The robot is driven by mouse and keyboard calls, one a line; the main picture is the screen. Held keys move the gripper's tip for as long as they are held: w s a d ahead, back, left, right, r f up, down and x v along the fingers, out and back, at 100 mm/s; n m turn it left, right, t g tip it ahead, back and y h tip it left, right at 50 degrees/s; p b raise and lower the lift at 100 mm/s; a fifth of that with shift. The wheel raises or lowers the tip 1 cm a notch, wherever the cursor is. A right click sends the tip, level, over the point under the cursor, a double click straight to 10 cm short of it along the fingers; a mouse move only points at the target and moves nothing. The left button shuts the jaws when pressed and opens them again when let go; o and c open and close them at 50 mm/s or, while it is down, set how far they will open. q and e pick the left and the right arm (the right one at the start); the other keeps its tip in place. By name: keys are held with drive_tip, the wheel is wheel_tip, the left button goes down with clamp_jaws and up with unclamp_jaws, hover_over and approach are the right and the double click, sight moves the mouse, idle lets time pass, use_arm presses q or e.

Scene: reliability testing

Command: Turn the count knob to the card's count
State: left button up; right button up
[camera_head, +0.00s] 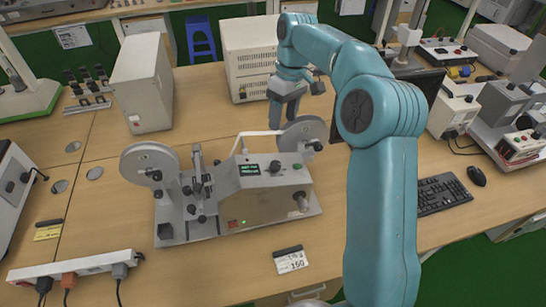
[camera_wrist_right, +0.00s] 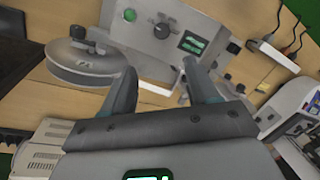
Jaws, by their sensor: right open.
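The grey winding machine (camera_head: 258,203) stands mid-table with a small green-lit display (camera_head: 249,170). A dark round knob (camera_head: 274,167) sits beside the display. In the right wrist view the knob (camera_wrist_right: 162,30) and display (camera_wrist_right: 192,42) lie beyond the fingers. Which knob sets the count is not legible. A white card (camera_head: 290,259) lies flat in front of the machine, its large print seeming to read 150. My right gripper (camera_head: 284,116) is open and empty, behind and above the machine, apart from the knob. It also shows in the right wrist view (camera_wrist_right: 160,66). My left gripper is out of view.
A grey reel (camera_head: 149,162) stands at the machine's left end and another (camera_head: 303,133) at its right, near my right gripper. A power strip (camera_head: 76,266) lies front left. White boxes (camera_head: 143,83) stand behind; a keyboard (camera_head: 443,194) lies right.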

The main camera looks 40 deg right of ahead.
sight(277, 164)
drive_tip(key=f, duration=0.3)
drive_tip(key=a+f+p, duration=0.1)
drive_tip(key=f, duration=0.3)
drive_tip(key=s+a+f, duration=0.1)
drive_tip(key=f, duration=0.3)
drive_tip(key=shift+f, duration=0.15)
drive_tip(key=shift+s+a+f+p, duration=0.15)
drive_tip(key=shift+a+f+p, duration=0.05)
drive_tip(key=shift+f, duration=0.2)
drive_tip(key=shift+s+a+f+p, duration=0.15)
drive_tip(key=shift+a+f+p, duration=0.05)
drive_tip(key=shift+f, duration=0.2)
drive_tip(key=shift+a+f, duration=0.1)
drive_tip(key=shift+f, duration=0.2)
drive_tip(key=shift+w+f, duration=0.35)
drive_tip(key=shift+f, duration=0.05)
drive_tip(key=shift+s, duration=0.15)
drive_tip(key=shift+c, duration=0.6)
drive_tip(key=shift+s+r, duration=0.1)
drive_tip(key=shift+r, duration=0.1)
drive_tip(key=c, duration=0.9)
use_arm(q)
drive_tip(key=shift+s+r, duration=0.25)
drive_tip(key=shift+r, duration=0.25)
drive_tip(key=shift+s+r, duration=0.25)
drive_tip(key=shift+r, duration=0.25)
